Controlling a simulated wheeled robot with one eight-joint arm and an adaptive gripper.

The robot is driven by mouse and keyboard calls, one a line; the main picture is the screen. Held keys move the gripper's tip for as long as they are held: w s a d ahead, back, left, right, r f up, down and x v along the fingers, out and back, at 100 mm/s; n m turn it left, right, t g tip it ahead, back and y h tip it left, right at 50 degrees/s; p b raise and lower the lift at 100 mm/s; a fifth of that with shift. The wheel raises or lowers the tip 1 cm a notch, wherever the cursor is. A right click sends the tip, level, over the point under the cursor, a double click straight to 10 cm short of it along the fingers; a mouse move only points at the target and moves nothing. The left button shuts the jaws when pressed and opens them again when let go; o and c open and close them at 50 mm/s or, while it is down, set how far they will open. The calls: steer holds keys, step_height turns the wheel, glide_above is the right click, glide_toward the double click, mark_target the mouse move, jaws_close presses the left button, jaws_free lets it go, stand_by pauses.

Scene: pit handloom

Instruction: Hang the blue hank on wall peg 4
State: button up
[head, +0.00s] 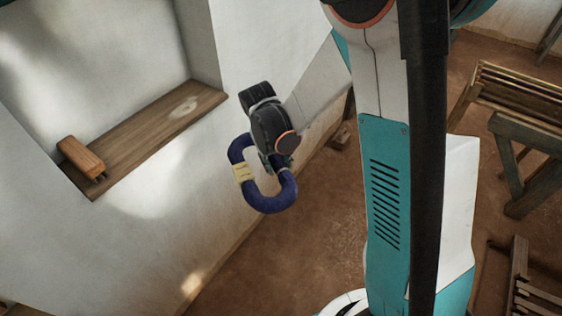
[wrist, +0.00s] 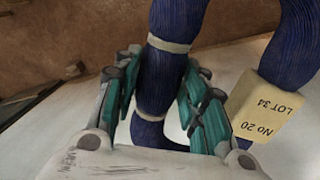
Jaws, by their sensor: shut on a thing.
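The blue hank (head: 268,202) is a thick dark-blue loop with a pale paper tag (head: 243,173) around one side. My gripper (head: 275,165) is shut on the upper right part of the loop, and the hank hangs below it, off the floor, in front of the white wall. In the wrist view, the fingers (wrist: 163,105) close on both sides of a blue strand (wrist: 160,65) with pale ties. The tag there reads "No 20 LOT 34" (wrist: 265,108). No wall pegs are seen in either view.
A wall niche at the left has a wooden sill (head: 150,140) with a wooden brush-like block (head: 82,157) on it. Wooden frames and a bench (head: 520,100) stand at the right. Brown floor (head: 290,265) lies open below the hank.

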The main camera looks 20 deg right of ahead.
steer(key=w+a+r+n+t+y+p, duration=0.25)
steer(key=r+p, duration=0.25)
steer(key=r, duration=0.6)
steer(key=w+a+r+n+t+y+p, duration=0.1)
steer(key=w+r+n+t+y+p, duration=0.15)
steer(key=r+p, duration=0.6)
steer(key=w+a+r+n+t+y+p, duration=0.1)
steer(key=w+r+n+t+y+p, duration=0.15)
steer(key=r, duration=1.15)
steer(key=w+d+r+m+t+y+p, duration=0.1)
steer(key=d+r+t+p, duration=0.25)
steer(key=r, duration=0.75)
steer(key=d+r+m+t+y+p, duration=0.15)
steer(key=d+r+p, duration=0.3)
steer(key=r, duration=0.65)
steer(key=w+d+r+m+t+p, duration=0.1)
steer(key=d+r+t+p, duration=0.25)
steer(key=r, duration=0.75)
steer(key=w+a, duration=0.6)
steer(key=w, duration=0.2)
steer(key=shift+a+f, duration=0.25)
steer(key=shift+w+a+f+b, duration=0.2)
steer(key=shift+a+f+b, duration=0.1)
steer(key=shift+f+b, duration=0.25)
steer(key=shift+a+f, duration=0.1)
steer(key=shift+f, duration=0.1)
jaws_close()
